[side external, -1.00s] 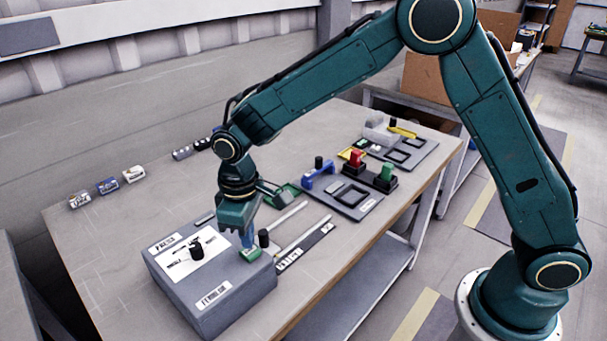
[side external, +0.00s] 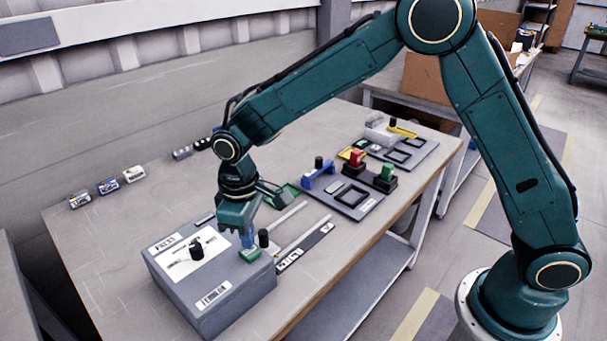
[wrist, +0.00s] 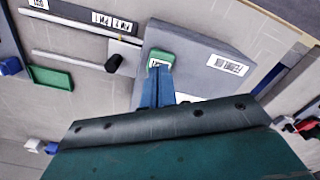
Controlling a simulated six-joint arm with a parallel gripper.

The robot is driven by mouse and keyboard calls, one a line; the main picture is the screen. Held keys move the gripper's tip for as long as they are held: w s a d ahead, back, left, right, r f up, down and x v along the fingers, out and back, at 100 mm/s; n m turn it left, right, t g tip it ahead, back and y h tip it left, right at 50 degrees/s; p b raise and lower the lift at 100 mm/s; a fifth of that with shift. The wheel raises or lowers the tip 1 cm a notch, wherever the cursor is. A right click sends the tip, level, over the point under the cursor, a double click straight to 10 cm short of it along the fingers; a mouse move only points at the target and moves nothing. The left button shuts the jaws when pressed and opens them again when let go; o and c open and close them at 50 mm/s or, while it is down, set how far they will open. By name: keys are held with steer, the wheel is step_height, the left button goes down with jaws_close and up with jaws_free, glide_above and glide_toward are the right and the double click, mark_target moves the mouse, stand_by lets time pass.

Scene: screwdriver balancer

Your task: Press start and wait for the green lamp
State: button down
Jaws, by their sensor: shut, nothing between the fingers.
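A grey box (side external: 222,303) with a "PRESS" label, a black knob (side external: 196,249) and white label plates stands at the table's near edge. A green button (side external: 250,255) sits on its top at the right corner. My gripper (side external: 248,244) points down at this button with its blue fingers shut and empty. In the wrist view, the fingertips (wrist: 157,72) are at the edge of the green button (wrist: 160,58) and seem to touch it. I cannot tell how far it is pressed. I can make out no clearly lit green lamp.
Right of the box lie two pale rods and a labelled dark strip (side external: 303,247). Behind are a grey tray with a blue handle (side external: 318,178), and red (side external: 357,157) and green (side external: 386,173) parts on black blocks. Small labelled blocks (side external: 107,186) lie at left.

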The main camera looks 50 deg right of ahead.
steer(key=shift+f, duration=1)
stand_by(0.8)
steer(key=shift+r, duration=3.55)
step_height(320, 180, up, 6)
glide_above(250, 251)
